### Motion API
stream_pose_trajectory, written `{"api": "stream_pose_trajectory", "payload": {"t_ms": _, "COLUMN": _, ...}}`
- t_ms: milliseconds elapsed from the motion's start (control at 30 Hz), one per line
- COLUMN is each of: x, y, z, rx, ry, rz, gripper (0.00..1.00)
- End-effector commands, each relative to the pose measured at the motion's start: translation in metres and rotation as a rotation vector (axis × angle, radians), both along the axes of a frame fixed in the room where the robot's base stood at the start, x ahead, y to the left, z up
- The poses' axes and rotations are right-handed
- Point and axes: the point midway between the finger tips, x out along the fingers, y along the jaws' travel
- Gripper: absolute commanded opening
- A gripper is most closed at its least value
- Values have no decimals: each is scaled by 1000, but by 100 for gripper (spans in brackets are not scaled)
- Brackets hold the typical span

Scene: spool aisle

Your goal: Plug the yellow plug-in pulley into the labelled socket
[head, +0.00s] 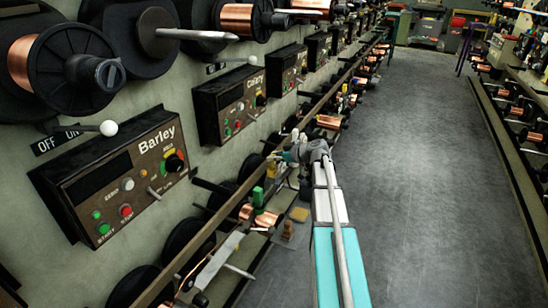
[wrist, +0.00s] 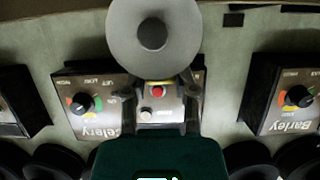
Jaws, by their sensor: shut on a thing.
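In the wrist view the two fingers of my gripper (wrist: 159,97) are closed in on a small piece with a yellow band (wrist: 158,82), which I take to be the yellow pulley. A large grey disc with a round hub (wrist: 152,33) rises directly above the band; I cannot tell whether it belongs to the pulley. In the head view my gripper (head: 290,152) is small and far down the aisle, beside the machine row. What it holds is not clear there. The label and opening of the socket cannot be made out in either view.
Control panels marked Barley (head: 122,172) and Celery (head: 229,103) line the left wall, with protruding switches and black spools. Upside down in the wrist view, the Celery panel (wrist: 112,108) lies behind my gripper and the Barley panel (wrist: 293,102) lies right. The aisle floor (head: 435,190) is clear.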

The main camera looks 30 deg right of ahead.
Motion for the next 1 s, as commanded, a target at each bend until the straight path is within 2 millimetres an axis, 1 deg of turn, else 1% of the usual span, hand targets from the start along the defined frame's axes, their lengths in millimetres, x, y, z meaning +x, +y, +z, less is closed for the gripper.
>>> {"api": "stream_pose_trajectory", "payload": {"t_ms": 200, "x": 0, "y": 0, "z": 0, "rx": 0, "ry": 1, "rz": 1, "gripper": 0}}
{"api": "stream_pose_trajectory", "payload": {"t_ms": 233, "x": 0, "y": 0, "z": 0, "rx": 0, "ry": 1, "rz": 1, "gripper": 40}}
{"api": "stream_pose_trajectory", "payload": {"t_ms": 367, "x": 0, "y": 0, "z": 0, "rx": 0, "ry": 1, "rz": 1, "gripper": 64}}
{"api": "stream_pose_trajectory", "payload": {"t_ms": 400, "x": 0, "y": 0, "z": 0, "rx": 0, "ry": 1, "rz": 1, "gripper": 72}}
{"api": "stream_pose_trajectory", "payload": {"t_ms": 433, "x": 0, "y": 0, "z": 0, "rx": 0, "ry": 1, "rz": 1, "gripper": 76}}
{"api": "stream_pose_trajectory", "payload": {"t_ms": 1000, "x": 0, "y": 0, "z": 0, "rx": -1, "ry": 1, "rz": 0, "gripper": 76}}
